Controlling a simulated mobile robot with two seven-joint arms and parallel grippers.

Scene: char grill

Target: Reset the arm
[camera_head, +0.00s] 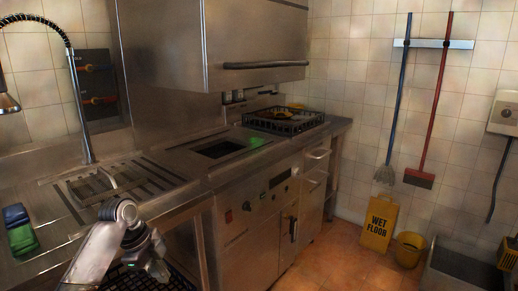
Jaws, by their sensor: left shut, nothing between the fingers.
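My left arm (92,258) comes in at the bottom left and bends at a grey joint in front of the steel counter. My left gripper (160,270) points down near the bottom edge, in front of the counter and over a dark rack. It is small and partly hidden by its own wrist, and it is shut with nothing held. My right gripper is out of view.
A wet floor sign (379,224) and yellow bucket (410,249) stand by the wall. The tiled floor between is clear.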

